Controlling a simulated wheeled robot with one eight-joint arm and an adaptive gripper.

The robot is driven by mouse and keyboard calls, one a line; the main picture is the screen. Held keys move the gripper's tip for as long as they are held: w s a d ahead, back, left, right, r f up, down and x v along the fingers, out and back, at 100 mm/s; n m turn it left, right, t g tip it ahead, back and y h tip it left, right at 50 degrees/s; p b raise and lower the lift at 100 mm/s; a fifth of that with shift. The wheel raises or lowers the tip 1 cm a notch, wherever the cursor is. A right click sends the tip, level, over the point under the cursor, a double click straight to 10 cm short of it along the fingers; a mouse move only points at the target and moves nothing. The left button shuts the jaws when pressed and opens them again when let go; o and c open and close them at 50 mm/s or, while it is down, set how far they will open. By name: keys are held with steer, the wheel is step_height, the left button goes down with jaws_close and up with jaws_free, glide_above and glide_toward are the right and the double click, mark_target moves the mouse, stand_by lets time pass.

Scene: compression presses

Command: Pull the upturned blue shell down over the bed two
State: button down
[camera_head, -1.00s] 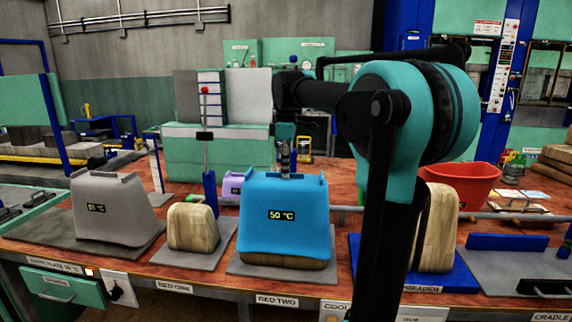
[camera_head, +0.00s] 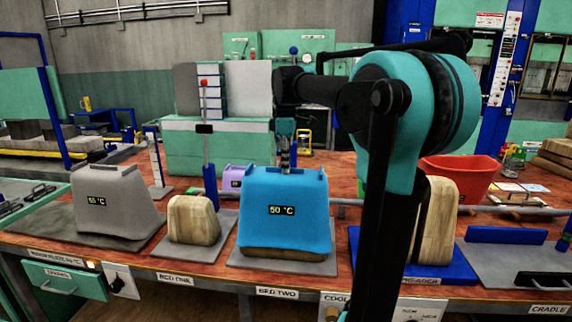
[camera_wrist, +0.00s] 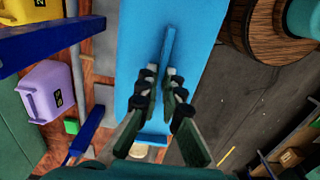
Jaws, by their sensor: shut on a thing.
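The blue shell (camera_head: 285,215) sits mouth-down over the wooden form of bed two (camera_head: 285,254), with its display reading 50 °C. A strip of the wood shows below its front rim. My gripper (camera_head: 287,163) is at the shell's top, partly hidden behind the top edge in the head view. In the wrist view, my gripper (camera_wrist: 161,72) is shut on the raised ridge (camera_wrist: 168,48) along the top of the blue shell (camera_wrist: 140,40). The sides of the form inside the shell are hidden.
Left of it stand bed one's bare wooden form (camera_head: 194,220) and a grey shell (camera_head: 114,202) reading 65 °C. My arm hides part of another wooden form (camera_head: 438,225) at right. A red tub (camera_head: 460,178) stands behind that.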

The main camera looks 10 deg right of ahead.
steer(key=shift+f, duration=0.25)
steer(key=c, duration=1.6)
jaws_free()
step_height(320, 180, up, 12)
steer(key=shift+s, duration=0.15)
